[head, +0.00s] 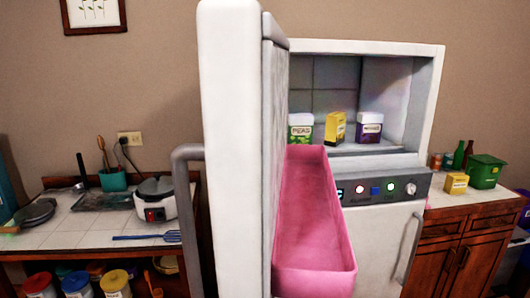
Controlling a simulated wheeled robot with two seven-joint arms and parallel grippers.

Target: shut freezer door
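The freezer door (230,130) stands wide open, swung out toward me, its edge facing the camera. A grey handle (184,200) is on its left side. A pink door bin (315,225) is on the door's inner face. The open freezer compartment (400,95) behind holds a green-and-white box (300,127), a yellow box (336,127) and a purple-and-white box (369,126). Neither of my grippers shows in the head view.
A lower fridge door (385,245) with a handle is closed beneath a control panel (380,189). On the left, a counter (85,222) holds a rice cooker (158,197) and a pan (35,212). On the right, a wooden cabinet (455,255) holds a green bin (486,171).

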